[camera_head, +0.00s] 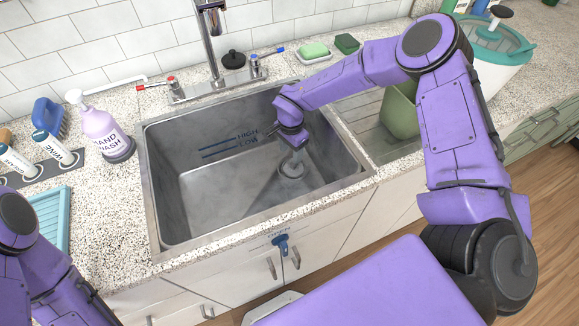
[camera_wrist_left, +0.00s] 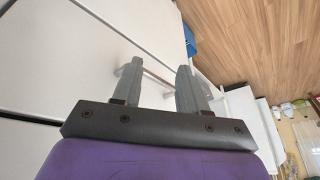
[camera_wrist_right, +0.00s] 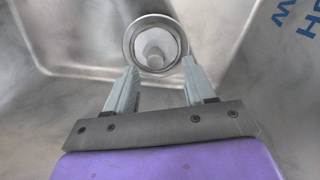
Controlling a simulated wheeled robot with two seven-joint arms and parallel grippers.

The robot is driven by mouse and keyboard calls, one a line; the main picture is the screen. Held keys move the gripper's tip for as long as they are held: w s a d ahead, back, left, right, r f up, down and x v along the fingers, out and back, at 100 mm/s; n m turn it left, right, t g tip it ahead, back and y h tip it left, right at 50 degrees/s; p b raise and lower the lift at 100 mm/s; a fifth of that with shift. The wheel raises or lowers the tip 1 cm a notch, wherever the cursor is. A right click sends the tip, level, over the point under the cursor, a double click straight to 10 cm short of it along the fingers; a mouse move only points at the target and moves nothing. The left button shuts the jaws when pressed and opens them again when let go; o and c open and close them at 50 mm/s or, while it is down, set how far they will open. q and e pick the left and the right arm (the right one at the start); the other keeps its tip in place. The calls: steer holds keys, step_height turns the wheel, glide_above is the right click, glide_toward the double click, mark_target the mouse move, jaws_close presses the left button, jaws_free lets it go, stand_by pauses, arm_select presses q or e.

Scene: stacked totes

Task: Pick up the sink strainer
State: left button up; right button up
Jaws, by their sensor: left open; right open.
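The sink strainer (camera_wrist_right: 153,52) is a round metal basket with a central knob, seen from above in the right wrist view. My right gripper (camera_head: 293,165) reaches down into the sink, open and empty. In the right wrist view, its fingertips (camera_wrist_right: 160,68) are spread on either side of the strainer's near edge; contact is unclear. My left gripper (camera_wrist_left: 158,68) is open and empty in front of pale cabinet fronts, out of sight in the head view.
The steel sink (camera_head: 152,190) has walls around my right gripper. The faucet (camera_head: 212,50) and a black stopper (camera_head: 233,60) stand behind it. A hand wash bottle (camera_head: 104,132) stands left. A green bin (camera_head: 400,112) stands right, near my right arm.

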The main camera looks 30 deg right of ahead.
mark_target(294, 166)
steer(key=f, duration=0.1)
steer(key=f+p, duration=0.1)
steer(key=f, duration=0.1)
steer(key=d+f, duration=0.1)
steer(key=f, duration=0.1)
steer(key=shift+s+f, duration=0.25)
steer(key=shift+s, duration=0.05)
steer(key=shift+a+f, duration=0.15)
steer(key=shift+f, duration=0.1)
jaws_close()
